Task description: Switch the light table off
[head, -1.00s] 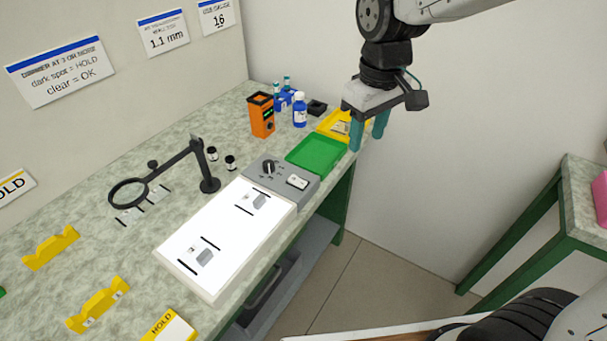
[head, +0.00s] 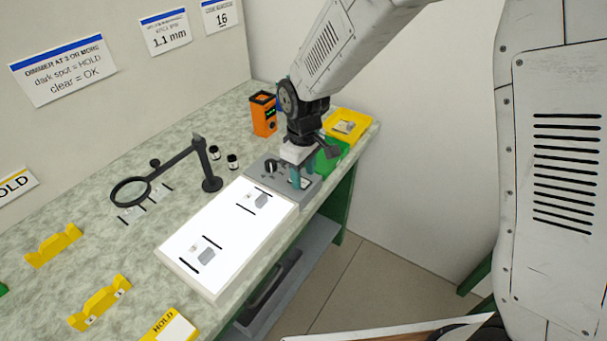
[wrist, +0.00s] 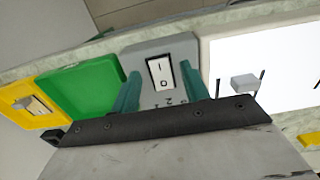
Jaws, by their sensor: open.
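The light table (head: 225,235) is a white panel glowing brightly on the bench. The switch (wrist: 160,73) shows clearly in the wrist view, marked I and O, in a black frame. My gripper (head: 300,182) is open and empty over the control box, pointing down. In the wrist view its teal fingers (wrist: 163,90) stand either side of the switch. I cannot tell whether they touch the box. In the head view the gripper partly hides the switch.
A green tray (wrist: 80,87) and a yellow tray (head: 349,124) lie beyond the box. An orange device (head: 263,115) stands behind. Dark rods lie on the panel.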

